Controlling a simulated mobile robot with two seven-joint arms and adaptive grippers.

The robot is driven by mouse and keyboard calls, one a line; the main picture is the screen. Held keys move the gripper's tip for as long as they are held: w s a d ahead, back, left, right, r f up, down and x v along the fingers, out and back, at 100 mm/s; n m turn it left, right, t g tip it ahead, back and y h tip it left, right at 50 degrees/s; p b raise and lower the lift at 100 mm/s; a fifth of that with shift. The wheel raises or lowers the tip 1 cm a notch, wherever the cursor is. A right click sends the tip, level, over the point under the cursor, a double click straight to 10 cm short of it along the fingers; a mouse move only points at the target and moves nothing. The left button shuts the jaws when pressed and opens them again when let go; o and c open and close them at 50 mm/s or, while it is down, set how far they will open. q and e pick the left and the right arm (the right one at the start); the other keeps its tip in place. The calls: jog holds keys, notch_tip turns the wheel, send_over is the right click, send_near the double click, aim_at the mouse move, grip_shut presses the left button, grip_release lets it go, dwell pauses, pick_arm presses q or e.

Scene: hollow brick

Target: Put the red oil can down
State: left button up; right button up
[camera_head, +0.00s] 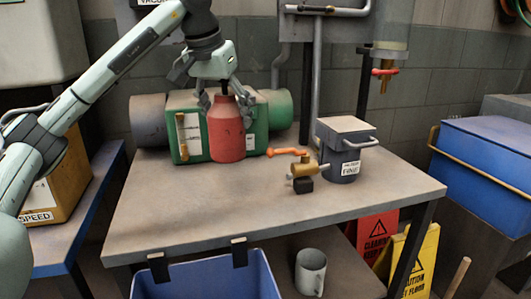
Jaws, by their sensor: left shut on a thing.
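The red oil can (227,135) is upright at the back of the grey table (165,215), in front of a green box-like unit (188,142). My left gripper (224,98) comes down from above and is shut on the top of the can, with fingers on either side of its neck. The can's base looks to be at or just above the tabletop; I cannot tell whether it touches. My right gripper is not in view.
A brass valve with an orange handle (290,153) and a dark grey lidded canister (341,160) stand right of the can. The front and left of the tabletop are clear. A blue bin (205,280) hangs at the front edge. A grey mug (310,271) sits below.

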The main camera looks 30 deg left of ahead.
pick_arm(q)
jog(key=w+d+f, duration=0.1)
jog(key=w+f, duration=0.1)
jog(key=w+d+f, duration=0.1)
jog(key=w+f, duration=0.1)
jog(key=f, duration=0.1)
jog(key=w+d+f, duration=0.1)
jog(key=w+f, duration=0.1)
jog(key=f, duration=0.1)
jog(key=shift+w+d+f, duration=0.15)
jog(key=shift+d, duration=0.15)
jog(key=shift+f, duration=0.15)
jog(key=o, duration=1.5)
jog(key=shift+c, duration=0.2)
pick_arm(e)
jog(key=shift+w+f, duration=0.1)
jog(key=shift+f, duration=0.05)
pick_arm(q)
jog(key=v, duration=1.2)
jog(key=shift+r+p, duration=0.2)
jog(key=shift+p, duration=0.25)
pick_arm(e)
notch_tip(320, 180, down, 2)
